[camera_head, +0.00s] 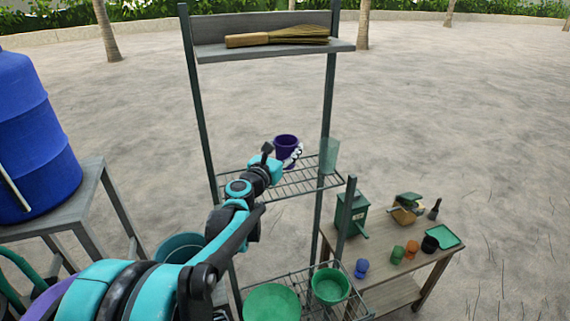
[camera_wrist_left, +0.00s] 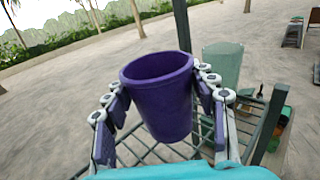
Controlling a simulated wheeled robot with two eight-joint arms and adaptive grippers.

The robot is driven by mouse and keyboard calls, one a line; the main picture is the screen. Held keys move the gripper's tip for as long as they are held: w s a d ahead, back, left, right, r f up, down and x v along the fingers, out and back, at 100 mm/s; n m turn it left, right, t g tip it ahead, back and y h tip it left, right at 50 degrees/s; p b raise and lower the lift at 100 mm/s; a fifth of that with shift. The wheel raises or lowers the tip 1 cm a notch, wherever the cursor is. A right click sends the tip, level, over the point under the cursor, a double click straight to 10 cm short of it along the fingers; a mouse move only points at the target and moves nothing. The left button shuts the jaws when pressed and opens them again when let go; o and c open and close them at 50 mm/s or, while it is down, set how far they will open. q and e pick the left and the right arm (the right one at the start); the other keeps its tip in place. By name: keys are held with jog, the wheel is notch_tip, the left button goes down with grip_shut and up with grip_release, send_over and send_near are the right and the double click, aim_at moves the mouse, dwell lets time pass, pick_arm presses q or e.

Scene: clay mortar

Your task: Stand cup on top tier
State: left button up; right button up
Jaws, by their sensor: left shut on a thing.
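A purple cup (camera_head: 286,144) is upright in my left gripper (camera_head: 282,158), over the upper wire tier (camera_head: 292,186) of a dark metal rack. In the left wrist view the cup (camera_wrist_left: 160,92) is between the gripper's two fingers (camera_wrist_left: 165,108), slightly tilted in the picture. The wire tier (camera_wrist_left: 150,155) lies beneath it. I cannot tell whether the cup's base touches the wires. A translucent green cup (camera_head: 329,156) stands at that tier's right end and shows right behind the held cup in the left wrist view (camera_wrist_left: 222,66). My right gripper is not in view.
A wooden shelf (camera_head: 210,54) with a broom (camera_head: 280,37) is at the rack's top. The lower wire tier (camera_head: 305,285) holds green bowls (camera_head: 271,302). Rack posts (camera_head: 326,100) stand close by. A wooden table (camera_head: 385,270) with small pots is right; a blue barrel (camera_head: 35,135) is left.

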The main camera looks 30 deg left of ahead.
pick_arm(q)
jog(key=shift+w+a+f, duration=0.1)
jog(key=shift+a+f, duration=0.15)
jog(key=shift+f, duration=0.2)
notch_tip(320, 180, down, 4)
jog(key=shift+r+b, duration=0.25)
jog(key=shift+b, duration=0.5)
jog(key=shift+r, duration=0.1)
jog(key=o, duration=1.2)
jog(key=shift+f, duration=0.2)
jog(key=shift+o, duration=0.2)
